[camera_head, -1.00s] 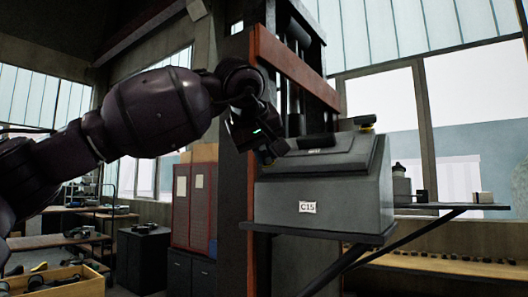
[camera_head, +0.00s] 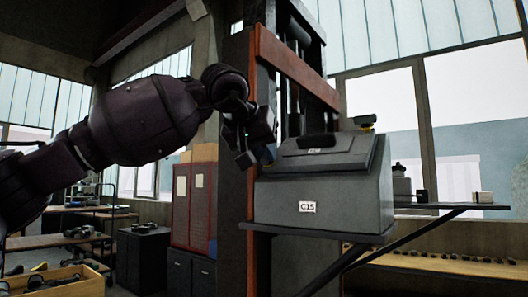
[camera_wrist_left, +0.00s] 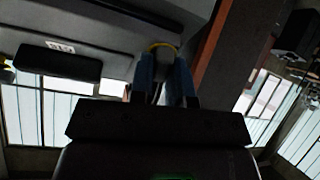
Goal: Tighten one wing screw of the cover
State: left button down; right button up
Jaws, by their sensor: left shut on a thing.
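The cover (camera_head: 325,160) is the sloped top of a grey housing labelled C15 (camera_head: 307,207), with a dark handle on it. My left gripper (camera_head: 262,156) is at the cover's left end. In the left wrist view, the blue fingers of my left gripper (camera_wrist_left: 165,80) are closed on a wing screw at the cover's edge. Only the screw's yellow rim (camera_wrist_left: 162,45) shows clearly; the fingers hide the rest. Another wing screw (camera_head: 365,121), dark with yellow, stands at the cover's upper right. My right gripper is not in view.
The housing stands on a bracketed shelf (camera_head: 318,234). A brown post (camera_head: 238,120) rises close behind my left gripper. Small items, including a dark bottle (camera_head: 400,182), stand on the shelf at right. A wooden crate (camera_head: 60,280) is at lower left.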

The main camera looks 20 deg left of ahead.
pick_arm(q)
jog(key=shift+r, duration=0.1)
jog(key=m+h, duration=0.1)
jog(key=m, duration=0.1)
jog(key=shift+m, duration=0.4)
jog(key=c, duration=0.9)
grip_release()
jog(key=shift+c, duration=0.2)
jog(key=s+r, duration=0.1)
jog(key=s+a+r, duration=0.1)
jog(key=r, duration=0.1)
jog(key=shift+s+r, duration=0.2)
jog(key=shift+s, duration=0.1)
